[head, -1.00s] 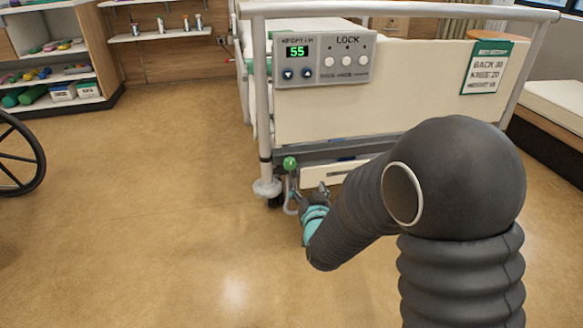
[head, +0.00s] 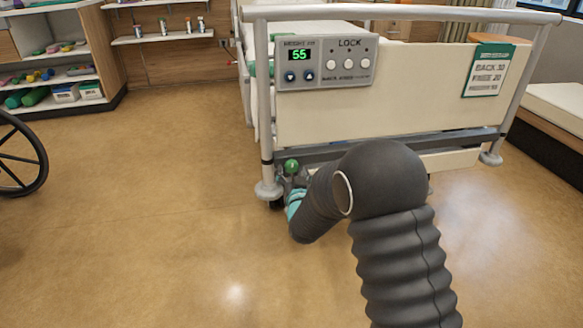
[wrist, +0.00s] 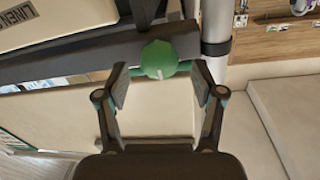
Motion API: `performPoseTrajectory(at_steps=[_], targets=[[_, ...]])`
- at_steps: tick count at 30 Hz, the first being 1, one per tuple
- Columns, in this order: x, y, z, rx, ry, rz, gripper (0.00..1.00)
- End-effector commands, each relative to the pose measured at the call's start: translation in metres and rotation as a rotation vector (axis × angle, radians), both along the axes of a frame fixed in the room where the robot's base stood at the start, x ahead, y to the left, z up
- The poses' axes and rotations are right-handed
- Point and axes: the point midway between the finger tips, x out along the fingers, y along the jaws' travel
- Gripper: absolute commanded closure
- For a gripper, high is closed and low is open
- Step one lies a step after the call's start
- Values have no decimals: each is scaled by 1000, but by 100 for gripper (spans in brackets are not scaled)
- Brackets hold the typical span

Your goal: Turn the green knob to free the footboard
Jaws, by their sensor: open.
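The green knob (head: 291,166) sits low at the left end of the bed's footboard (head: 390,95), beside the left post. In the wrist view the knob (wrist: 159,59) lies between the tips of my gripper (wrist: 160,85), near their far ends. The fingers are open, with a visible gap on each side of the knob. In the head view my gripper (head: 296,190) is just below the knob and mostly hidden by my arm. A control panel (head: 325,63) on the footboard shows 55 in green.
The left bed post (head: 265,130) rises close beside the knob, and a dark rail (wrist: 75,55) runs behind it. A wheelchair wheel (head: 18,155) stands at the left edge. A shelf unit (head: 60,50) is at the back left. The floor between is clear.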

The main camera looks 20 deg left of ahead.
Motion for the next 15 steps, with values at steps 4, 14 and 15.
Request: performPoseTrajectory(at_steps=[4, 14, 15], targets=[[15, 8, 0, 0, 0, 0, 32], [23, 12, 0, 0, 0, 0, 32], [23, 12, 0, 0, 0, 0, 32]])
